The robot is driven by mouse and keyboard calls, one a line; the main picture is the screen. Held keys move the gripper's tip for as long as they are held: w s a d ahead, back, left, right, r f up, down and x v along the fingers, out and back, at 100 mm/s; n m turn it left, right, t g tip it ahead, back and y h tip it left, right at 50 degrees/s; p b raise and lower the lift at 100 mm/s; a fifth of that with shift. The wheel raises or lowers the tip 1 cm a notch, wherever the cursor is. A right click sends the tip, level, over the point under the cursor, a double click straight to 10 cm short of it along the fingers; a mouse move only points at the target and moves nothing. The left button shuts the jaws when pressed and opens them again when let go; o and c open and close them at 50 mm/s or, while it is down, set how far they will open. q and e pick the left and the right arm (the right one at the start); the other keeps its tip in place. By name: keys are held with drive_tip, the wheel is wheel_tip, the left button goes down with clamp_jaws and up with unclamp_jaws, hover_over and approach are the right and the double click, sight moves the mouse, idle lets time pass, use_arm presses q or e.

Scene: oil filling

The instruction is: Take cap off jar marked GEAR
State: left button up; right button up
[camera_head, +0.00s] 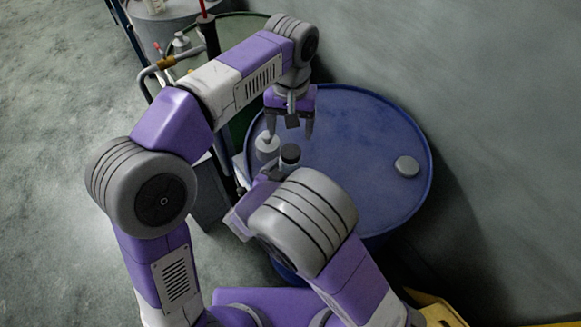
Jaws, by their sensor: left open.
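A blue drum (365,190) stands at the centre right, and its top carries two small jars. One jar with a pale top (267,147) stands near the drum's left edge. A jar with a dark cap (290,154) is just right of it, its lower part hidden by my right arm. No label can be read, so I cannot tell which one is marked GEAR. My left gripper (291,130) is open, pointing down above and behind the two jars. My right gripper (264,180) is mostly hidden behind its own arm, close to the dark-capped jar.
A round grey disc (407,166) sits on the right of the drum top, which is otherwise clear there. A green drum (236,28) with a pump and a bent pipe (160,63) stands behind my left arm. A grey wall rises at the right.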

use_arm(q)
drive_tip(key=shift+s+r, duration=0.1)
use_arm(e)
drive_tip(key=shift+w+d+f, duration=0.15)
drive_tip(key=shift+w+d, duration=0.05)
drive_tip(key=shift+w, duration=0.15)
drive_tip(key=shift+c, duration=0.2)
